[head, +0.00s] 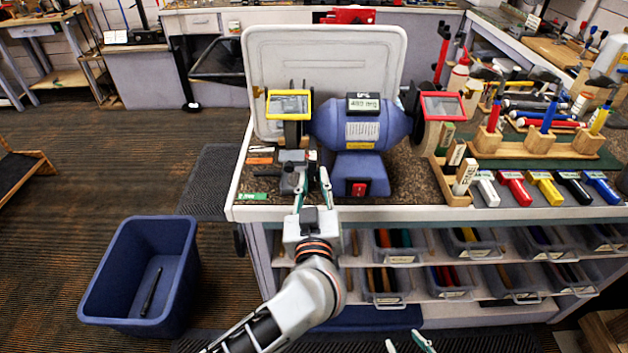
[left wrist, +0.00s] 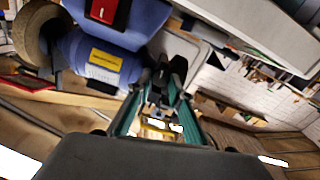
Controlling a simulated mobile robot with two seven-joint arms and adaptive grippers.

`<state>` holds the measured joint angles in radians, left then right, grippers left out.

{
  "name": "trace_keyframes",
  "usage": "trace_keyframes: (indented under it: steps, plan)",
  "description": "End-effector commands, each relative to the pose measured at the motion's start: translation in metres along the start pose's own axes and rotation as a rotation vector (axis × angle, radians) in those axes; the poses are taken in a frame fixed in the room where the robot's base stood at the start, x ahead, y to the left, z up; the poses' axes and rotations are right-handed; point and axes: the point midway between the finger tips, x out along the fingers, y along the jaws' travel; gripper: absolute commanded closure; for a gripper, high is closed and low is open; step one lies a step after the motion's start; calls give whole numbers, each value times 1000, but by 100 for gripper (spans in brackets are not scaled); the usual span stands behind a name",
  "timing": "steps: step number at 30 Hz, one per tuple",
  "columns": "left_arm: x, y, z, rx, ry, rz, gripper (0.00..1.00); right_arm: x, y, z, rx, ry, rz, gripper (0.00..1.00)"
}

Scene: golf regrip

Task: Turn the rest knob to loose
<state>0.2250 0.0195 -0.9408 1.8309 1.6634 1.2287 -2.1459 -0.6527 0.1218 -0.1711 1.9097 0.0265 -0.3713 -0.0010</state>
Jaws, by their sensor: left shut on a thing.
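The blue bench grinder (head: 345,125) stands near the bench's front edge, with a red switch on its base. A grey tool rest (head: 292,172) sits below its left wheel, under the yellow-framed shield. My left gripper (head: 313,176) reaches up to the rest from the front. In the left wrist view, the left gripper's green-sided fingers (left wrist: 162,112) close around the dark rest knob (left wrist: 165,82). The fingers hide part of the knob, and its turn position cannot be read. Only the fingertips of my right gripper (head: 407,344) show at the bottom edge, apart and empty.
A blue bin (head: 140,275) with a dark rod inside stands on the floor at left. Coloured grips (head: 545,190) and wooden blocks crowd the bench at right. Parts bins (head: 395,245) fill shelves below. A grey tray (head: 325,70) stands behind the grinder.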

Motion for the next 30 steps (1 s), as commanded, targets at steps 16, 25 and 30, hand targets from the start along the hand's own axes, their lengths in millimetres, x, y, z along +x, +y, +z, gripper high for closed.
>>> trace_keyframes:
  steps: [16,25,30]
  plan:
    - [0,0,-1,-54,1,1,63,0,-2,-1,8,0,0,60]
    - [-1,0,0,-53,0,1,63,-2,-1,5,-2,-8,-3,60]
    - [-18,0,1,-53,-1,1,63,-1,-1,3,0,-5,-2,60]
